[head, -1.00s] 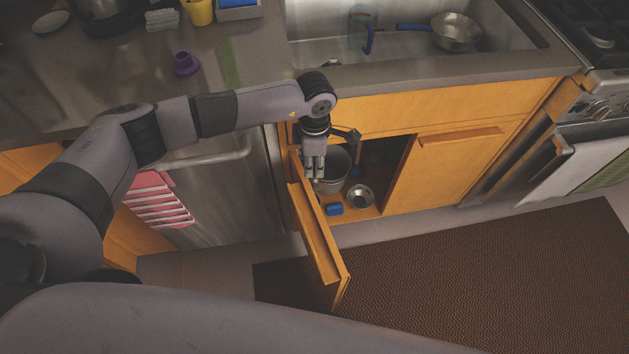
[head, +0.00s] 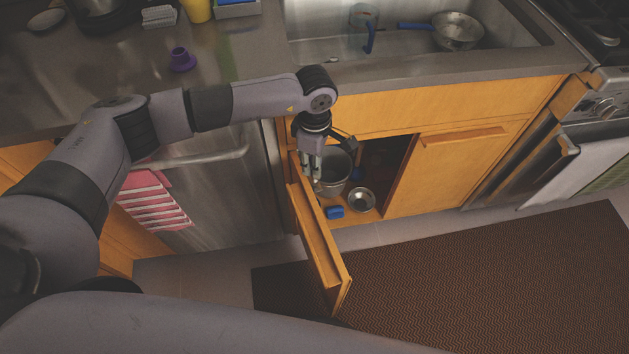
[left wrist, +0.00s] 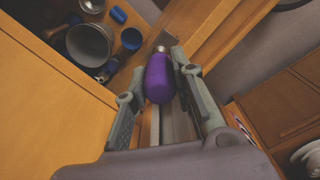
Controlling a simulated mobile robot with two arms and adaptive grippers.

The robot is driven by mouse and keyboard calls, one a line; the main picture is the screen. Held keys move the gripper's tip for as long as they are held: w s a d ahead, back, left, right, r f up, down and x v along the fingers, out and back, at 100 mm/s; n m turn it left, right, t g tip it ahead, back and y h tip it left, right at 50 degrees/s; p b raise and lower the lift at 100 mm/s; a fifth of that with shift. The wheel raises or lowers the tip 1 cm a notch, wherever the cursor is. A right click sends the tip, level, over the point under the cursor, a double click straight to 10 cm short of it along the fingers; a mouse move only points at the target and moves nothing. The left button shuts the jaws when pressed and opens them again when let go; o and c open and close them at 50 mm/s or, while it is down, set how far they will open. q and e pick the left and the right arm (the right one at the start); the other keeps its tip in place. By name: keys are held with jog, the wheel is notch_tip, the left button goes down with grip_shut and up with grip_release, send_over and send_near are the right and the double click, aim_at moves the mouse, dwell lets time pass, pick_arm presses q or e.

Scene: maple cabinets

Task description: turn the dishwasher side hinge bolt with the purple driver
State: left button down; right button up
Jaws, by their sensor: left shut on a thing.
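My left gripper (head: 312,165) is at the mouth of the open sink cabinet, beside the inner face of its swung-out door (head: 318,240), on the dishwasher's side. In the left wrist view it is shut on the purple driver (left wrist: 159,78), whose handle sits between the fingers with a short metal end at its top. The driver cannot be made out in the head view. The stainless dishwasher (head: 235,190) is left of the cabinet. I cannot make out the hinge bolt in either view. My right gripper is not in view.
Inside the cabinet are a grey bucket (head: 335,172), a metal bowl (head: 361,200) and a blue item (head: 334,212). A purple object (head: 182,60) stands on the counter. A dark mat (head: 450,275) covers the open floor.

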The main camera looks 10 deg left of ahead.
pick_arm(q)
jog(key=shift+f+m+b, duration=0.15)
jog(key=shift+m+b, duration=0.65)
jog(key=shift+a+m+b, duration=0.1)
jog(key=shift+m+b, duration=0.55)
jog(key=shift+m, duration=0.25)
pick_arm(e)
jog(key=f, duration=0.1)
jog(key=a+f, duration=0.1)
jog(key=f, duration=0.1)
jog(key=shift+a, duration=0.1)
pick_arm(q)
jog(key=shift+r, duration=0.2)
jog(key=shift+r, duration=0.6)
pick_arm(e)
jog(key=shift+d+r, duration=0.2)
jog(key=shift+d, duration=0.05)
